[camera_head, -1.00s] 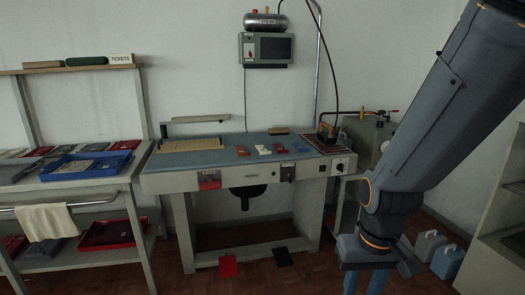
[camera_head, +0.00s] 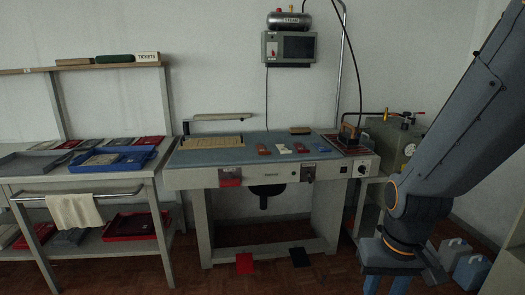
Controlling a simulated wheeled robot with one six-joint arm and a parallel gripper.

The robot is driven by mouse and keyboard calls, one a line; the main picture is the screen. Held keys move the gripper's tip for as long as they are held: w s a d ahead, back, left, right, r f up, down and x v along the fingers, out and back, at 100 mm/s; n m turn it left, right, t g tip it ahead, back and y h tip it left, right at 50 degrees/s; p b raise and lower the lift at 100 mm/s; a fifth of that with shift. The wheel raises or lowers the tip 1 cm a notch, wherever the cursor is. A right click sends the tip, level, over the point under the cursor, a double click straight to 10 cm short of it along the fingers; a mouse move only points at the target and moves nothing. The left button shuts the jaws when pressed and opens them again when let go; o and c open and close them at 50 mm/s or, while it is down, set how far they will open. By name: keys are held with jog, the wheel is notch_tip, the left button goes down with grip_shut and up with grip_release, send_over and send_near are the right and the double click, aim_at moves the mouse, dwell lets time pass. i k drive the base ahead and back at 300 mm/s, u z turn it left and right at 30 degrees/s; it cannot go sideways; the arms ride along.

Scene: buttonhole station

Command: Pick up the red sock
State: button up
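A flat red cloth piece (camera_head: 245,264) lies on the floor at the front foot of the work table; I cannot tell whether it is a sock. A small red piece (camera_head: 263,149) lies on the blue table top (camera_head: 215,157), in a row with white, red-brown and dark pieces. Another red piece (camera_head: 229,177) shows at the table's front panel. None is clearly sock-shaped at this size.
A black flat piece (camera_head: 300,257) lies on the floor beside the red one. A shelf rack at left holds a blue tray (camera_head: 112,160), a red tray (camera_head: 130,228) and a hanging cloth (camera_head: 75,211).

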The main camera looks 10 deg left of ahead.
aim_at(300, 146)
jog(key=z, duration=0.1)
jog(key=i, duration=2.25)
jog(key=u, duration=0.4)
jog(key=i, duration=0.6)
jog(key=u, duration=0.15)
